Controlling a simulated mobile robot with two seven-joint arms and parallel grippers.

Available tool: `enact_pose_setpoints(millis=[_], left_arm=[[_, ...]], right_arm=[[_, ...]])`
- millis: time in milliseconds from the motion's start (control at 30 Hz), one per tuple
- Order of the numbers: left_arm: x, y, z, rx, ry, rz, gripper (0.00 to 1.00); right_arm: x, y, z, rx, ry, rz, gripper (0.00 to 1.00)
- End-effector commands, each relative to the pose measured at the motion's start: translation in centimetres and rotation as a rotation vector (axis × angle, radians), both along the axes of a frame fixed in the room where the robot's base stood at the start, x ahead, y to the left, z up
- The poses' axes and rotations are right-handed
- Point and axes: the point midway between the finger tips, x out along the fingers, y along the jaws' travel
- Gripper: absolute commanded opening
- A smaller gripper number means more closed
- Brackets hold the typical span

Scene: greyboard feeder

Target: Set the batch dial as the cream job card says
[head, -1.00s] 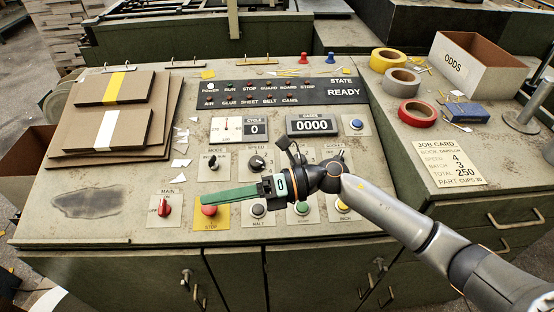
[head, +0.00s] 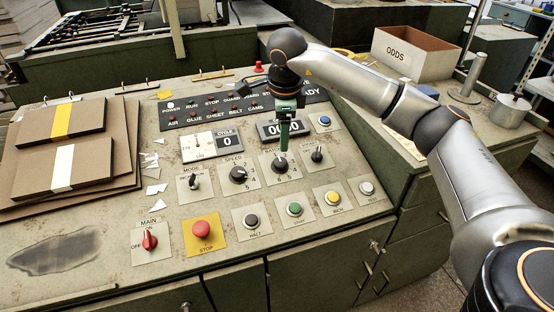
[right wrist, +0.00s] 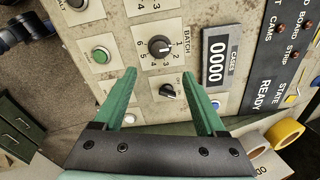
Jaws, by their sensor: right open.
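The batch dial (head: 280,163) is a round black knob on a pale numbered plate, partly behind my right gripper in the head view. It shows clearly in the right wrist view (right wrist: 159,47), a little beyond the fingertips. A pale mark shows on the knob, but I cannot read its number for sure. My right gripper (head: 284,148) points down over the dial; in the right wrist view (right wrist: 158,74) its green fingers are apart with nothing between them. The cream job card (head: 405,145) is mostly hidden behind my right arm. My left gripper is not in view.
The speed dial (head: 238,174) and a switch (head: 317,154) flank the batch dial. The counter (head: 282,129) reading 0000 is just behind. The red stop button (head: 202,229) and several push buttons line the front. An ODDS box (head: 410,55) stands at the back right.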

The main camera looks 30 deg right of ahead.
Motion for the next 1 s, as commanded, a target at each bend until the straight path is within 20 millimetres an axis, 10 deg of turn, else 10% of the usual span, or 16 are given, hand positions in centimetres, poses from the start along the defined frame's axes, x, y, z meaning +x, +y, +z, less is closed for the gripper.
enact_pose_setpoints(millis=[500, 1000], left_arm=[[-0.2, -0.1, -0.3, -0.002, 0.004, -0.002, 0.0], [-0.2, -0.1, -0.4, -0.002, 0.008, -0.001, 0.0]], right_arm=[[1.9, -1.0, -9.4, 0.003, 0.003, 0.001, 0.73], [2.3, -1.1, -10.7, 0.004, 0.0, 0.003, 0.7]])
